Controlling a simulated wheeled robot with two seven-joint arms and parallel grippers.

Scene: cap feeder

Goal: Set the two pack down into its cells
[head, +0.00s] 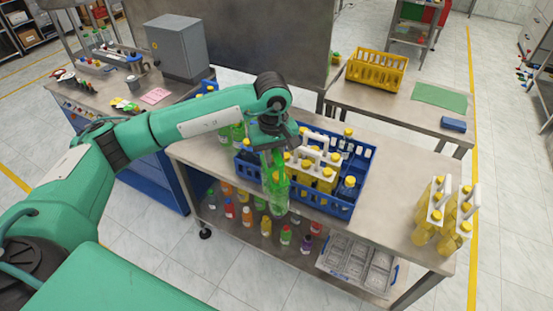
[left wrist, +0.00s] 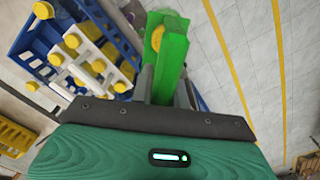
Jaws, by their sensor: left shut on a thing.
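My left gripper (head: 272,143) is shut on a green two pack (head: 276,185), which hangs below it with green see-through bottles. In the left wrist view, the pack's green body (left wrist: 170,60) with a yellow cap lies between the fingers. The pack hangs at the front left of the blue crate (head: 335,208) and covers part of its wall. I cannot tell whether they touch. The crate holds yellow bottles in white carriers (head: 318,165) and other yellow-capped bottles. Its cells are partly hidden. My right gripper is out of view.
White-handled packs of yellow bottles (head: 440,215) stand at the table's right end. More green bottles (head: 232,134) show behind my gripper. Several small bottles (head: 248,215) and a grey tray (head: 357,266) are on the lower shelf. The table (head: 395,190) is bare between crate and yellow packs.

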